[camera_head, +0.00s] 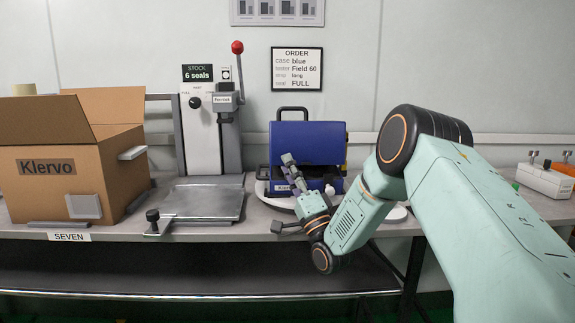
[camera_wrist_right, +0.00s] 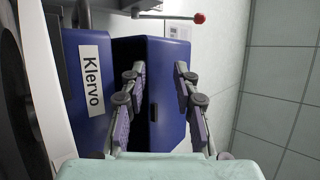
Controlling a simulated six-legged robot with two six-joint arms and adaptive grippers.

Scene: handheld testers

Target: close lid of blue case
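The blue case (camera_head: 308,144) stands on the bench in the middle of the head view, with a black handle above it. Its lid is raised, with a dark gap between lid and lower body. In the right wrist view the lid (camera_wrist_right: 170,88) shows beside the lower body (camera_wrist_right: 88,90), which bears a "Klervo" label. My right gripper (camera_head: 287,178) is in front of the case. In the right wrist view its fingers (camera_wrist_right: 158,85) are apart, with the lid beyond and between them; contact cannot be told. My left gripper is not in view.
A cardboard box (camera_head: 75,165) stands open at the left. A press with a red-knobbed lever (camera_head: 237,47) and a metal plate (camera_head: 205,202) are left of the case. A white device (camera_head: 545,180) is at the far right. An order sign (camera_head: 296,68) hangs on the wall.

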